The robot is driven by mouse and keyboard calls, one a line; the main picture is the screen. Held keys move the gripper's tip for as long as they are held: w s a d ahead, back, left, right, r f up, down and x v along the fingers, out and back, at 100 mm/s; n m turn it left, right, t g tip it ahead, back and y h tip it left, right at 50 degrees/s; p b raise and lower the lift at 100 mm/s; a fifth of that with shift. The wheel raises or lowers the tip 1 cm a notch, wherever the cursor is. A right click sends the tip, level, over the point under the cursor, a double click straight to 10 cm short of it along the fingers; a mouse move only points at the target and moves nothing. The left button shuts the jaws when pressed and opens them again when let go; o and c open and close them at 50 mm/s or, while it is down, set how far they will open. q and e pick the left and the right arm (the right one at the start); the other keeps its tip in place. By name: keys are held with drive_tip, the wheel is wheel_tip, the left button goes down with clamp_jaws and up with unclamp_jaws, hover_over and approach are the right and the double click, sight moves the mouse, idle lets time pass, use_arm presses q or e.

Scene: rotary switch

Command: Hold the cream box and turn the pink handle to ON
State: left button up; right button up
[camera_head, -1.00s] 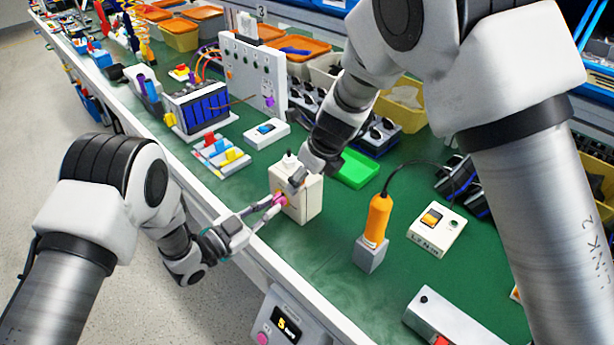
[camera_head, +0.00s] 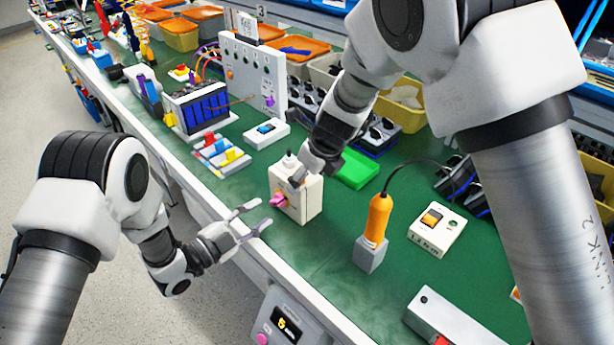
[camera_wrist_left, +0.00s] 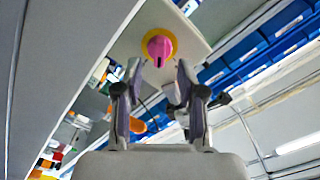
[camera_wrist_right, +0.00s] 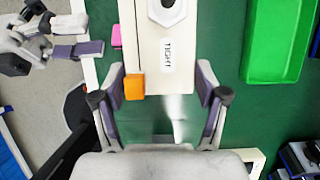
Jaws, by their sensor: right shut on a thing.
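The cream box (camera_head: 309,205) stands upright near the front edge of the green bench. Its pink handle (camera_head: 279,200) is on the face towards the left arm. In the left wrist view the handle (camera_wrist_left: 158,48) sits on a yellow disc, with a dark slot in it. My left gripper (camera_head: 264,214) is open and empty, in front of the handle and apart from it. My right gripper (camera_wrist_right: 161,84) is shut on the cream box from above; the box (camera_wrist_right: 150,55) is between its fingers, with a "TIGHT" label. I cannot read an ON mark.
A green tray (camera_head: 359,169) lies behind the box. An orange-handled tool in a grey stand (camera_head: 371,255) and a cream switch box (camera_head: 436,229) are to the right. A white switch box (camera_head: 266,134) is behind left. Green bench right in front of the tool is bare.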

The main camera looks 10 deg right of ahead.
sight(273, 205)
use_arm(q)
drive_tip(key=shift+v, duration=2.95)
drive_tip(key=shift+c, duration=0.2)
drive_tip(key=x, duration=0.9)
clamp_jaws()
